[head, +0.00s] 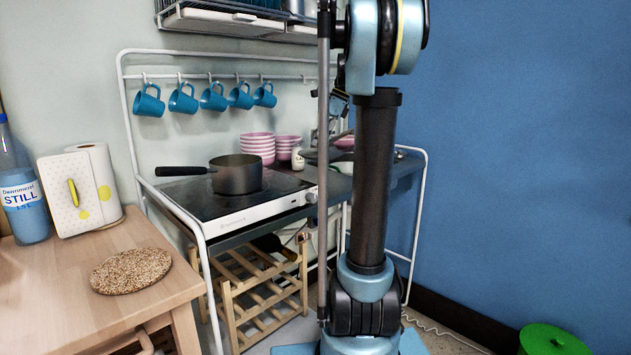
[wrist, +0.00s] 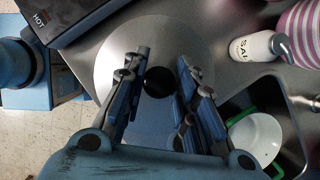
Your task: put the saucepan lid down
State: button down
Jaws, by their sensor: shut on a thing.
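The saucepan lid (wrist: 118,48) is a round grey metal disc with a dark knob (wrist: 158,82), seen from above in the wrist view. My gripper (wrist: 162,65) is shut on the lid's knob, with one finger on each side of it. The lid is over the metal worktop beside the sink; I cannot tell whether it touches the surface. In the head view my arm hides most of the gripper and the lid area. The dark saucepan (head: 238,175) stands uncovered on the hob (head: 215,203), its handle pointing left.
In the wrist view a salt shaker (wrist: 252,47) and pink striped bowls (wrist: 303,30) stand right of the lid. A white pot with green handles (wrist: 258,138) sits in the sink at lower right. The hob's corner (wrist: 62,12) is at upper left. Blue mugs (head: 211,97) hang above.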

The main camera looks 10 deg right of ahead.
aim_at(334, 152)
jog(key=shift+w+f, duration=0.25)
jog(key=shift+f, duration=0.05)
notch_tip(334, 152, down, 5)
jog(key=shift+w+d+r, duration=0.1)
jog(key=shift+d+r, duration=0.05)
jog(key=shift+f, duration=2.35)
jog(key=c, duration=1.3)
grip_release()
jog(key=v, duration=1.2)
